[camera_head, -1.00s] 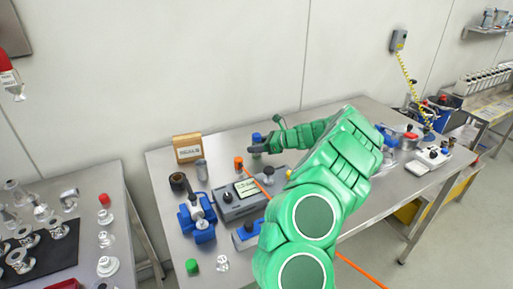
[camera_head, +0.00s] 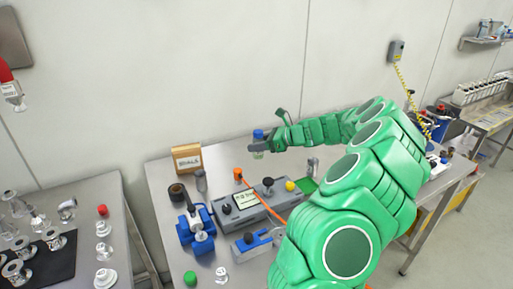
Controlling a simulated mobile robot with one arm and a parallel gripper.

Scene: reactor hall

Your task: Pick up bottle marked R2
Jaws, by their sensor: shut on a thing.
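A small clear bottle with a blue cap (camera_head: 258,134) is at the end of my green arm, near the back of the steel table. My gripper (camera_head: 258,147) is shut on this bottle, which looks upright. Its lower part looks pale and no marking on it can be read from here. I cannot tell whether its base is clear of the table.
A grey instrument box with knobs (camera_head: 247,205) stands in front of my gripper, with a blue clamp device (camera_head: 196,230) to its left. An orange cord crosses the table.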

